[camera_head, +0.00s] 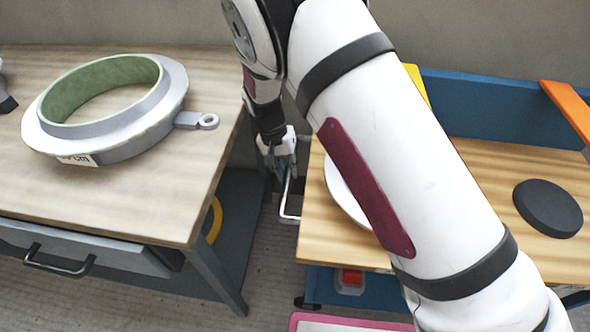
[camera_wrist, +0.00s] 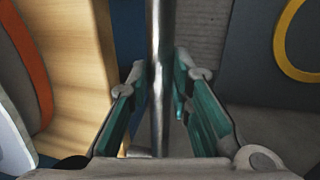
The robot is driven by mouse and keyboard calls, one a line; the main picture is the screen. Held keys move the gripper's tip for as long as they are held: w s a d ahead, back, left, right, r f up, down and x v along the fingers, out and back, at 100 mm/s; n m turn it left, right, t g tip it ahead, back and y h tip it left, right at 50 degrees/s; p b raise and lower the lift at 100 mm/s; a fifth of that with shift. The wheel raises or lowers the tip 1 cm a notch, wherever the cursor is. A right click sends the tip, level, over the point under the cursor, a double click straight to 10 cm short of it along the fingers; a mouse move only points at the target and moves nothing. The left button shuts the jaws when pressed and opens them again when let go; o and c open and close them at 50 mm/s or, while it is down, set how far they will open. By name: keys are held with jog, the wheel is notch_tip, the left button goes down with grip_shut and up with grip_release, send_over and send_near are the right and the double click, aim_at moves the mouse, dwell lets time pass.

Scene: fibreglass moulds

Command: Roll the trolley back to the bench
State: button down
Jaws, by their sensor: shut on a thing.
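The trolley (camera_head: 470,160) stands on the right in the head view, with a wooden top, blue frame and a metal push handle (camera_head: 290,205) at its left end. The bench (camera_head: 130,205) stands on the left with a wooden top. A narrow floor gap lies between them. My gripper (camera_head: 280,165) is at the trolley's handle, in the gap. In the wrist view the handle bar (camera_wrist: 160,70) runs between the two green-padded fingers (camera_wrist: 162,110), which are shut on it. My arm hides the middle of the trolley top.
A grey ring mould (camera_head: 125,140) with a green inside lies on the bench. A dark disc (camera_head: 548,208) and a partly hidden white round thing (camera_head: 340,190) lie on the trolley. A bench drawer handle (camera_head: 58,265) sticks out. A pink-edged thing (camera_head: 345,325) is at the bottom.

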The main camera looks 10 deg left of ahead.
jog(key=shift+a, duration=0.35)
jog(key=c, duration=1.4)
grip_release()
jog(key=shift+c, duration=0.2)
jog(key=shift+r, duration=0.1)
jog(key=shift+r, duration=0.2)
jog(key=v, duration=1.1)
jog(key=shift+r, duration=0.25)
